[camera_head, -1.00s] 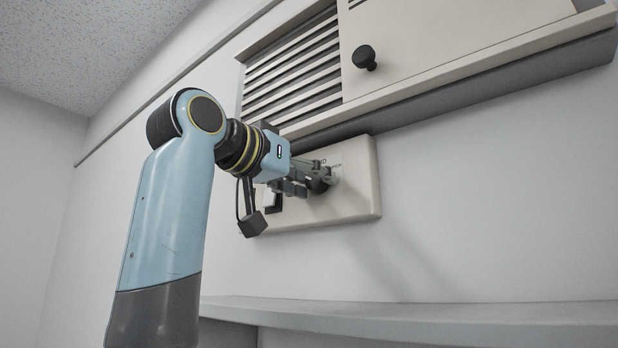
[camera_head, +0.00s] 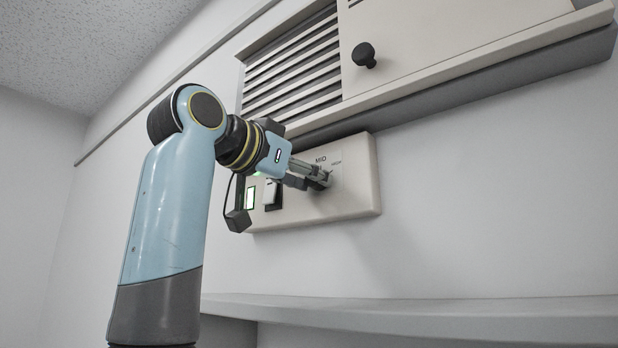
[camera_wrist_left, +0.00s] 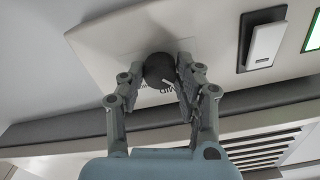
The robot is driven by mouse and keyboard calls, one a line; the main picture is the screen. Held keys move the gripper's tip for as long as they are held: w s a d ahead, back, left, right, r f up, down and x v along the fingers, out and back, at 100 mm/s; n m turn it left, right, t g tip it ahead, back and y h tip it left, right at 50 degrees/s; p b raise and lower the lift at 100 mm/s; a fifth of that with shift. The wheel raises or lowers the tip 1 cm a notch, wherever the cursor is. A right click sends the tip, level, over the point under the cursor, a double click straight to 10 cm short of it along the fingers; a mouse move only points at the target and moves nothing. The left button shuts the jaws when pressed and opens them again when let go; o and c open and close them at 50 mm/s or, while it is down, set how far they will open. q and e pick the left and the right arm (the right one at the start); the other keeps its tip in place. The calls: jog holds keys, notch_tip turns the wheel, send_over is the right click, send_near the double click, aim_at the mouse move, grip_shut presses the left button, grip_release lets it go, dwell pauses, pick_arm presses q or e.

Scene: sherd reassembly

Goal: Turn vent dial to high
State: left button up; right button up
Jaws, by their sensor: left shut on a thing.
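The vent dial is a round black knob (camera_wrist_left: 158,69) on a cream control panel (camera_head: 352,200). In the left wrist view, which sees the panel upside down, a white mark on the knob's edge points roughly toward the MID label. A smaller label, HIGH, sits beside MID in the head view. My left gripper (camera_head: 320,179) reaches the panel from the left, with its fingers shut around the dial; they hide most of it in the head view. In the left wrist view the gripper (camera_wrist_left: 160,75) has one finger on each side of the knob. My right gripper is not in view.
A white rocker switch (camera_wrist_left: 263,43) in a black frame and a green-lit indicator (camera_head: 250,197) are beside the dial. Above are a slatted vent (camera_head: 293,70) and a cabinet door with a black knob (camera_head: 364,55). A ledge (camera_head: 420,310) runs below.

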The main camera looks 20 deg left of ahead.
pick_arm(q)
jog(key=m+b, duration=0.6)
jog(key=m, duration=1.4)
jog(key=shift+b, duration=0.4)
jog(key=shift+m, duration=0.3)
jog(key=o, duration=1.2)
jog(key=shift+c, duration=0.2)
jog(key=shift+s, duration=0.1)
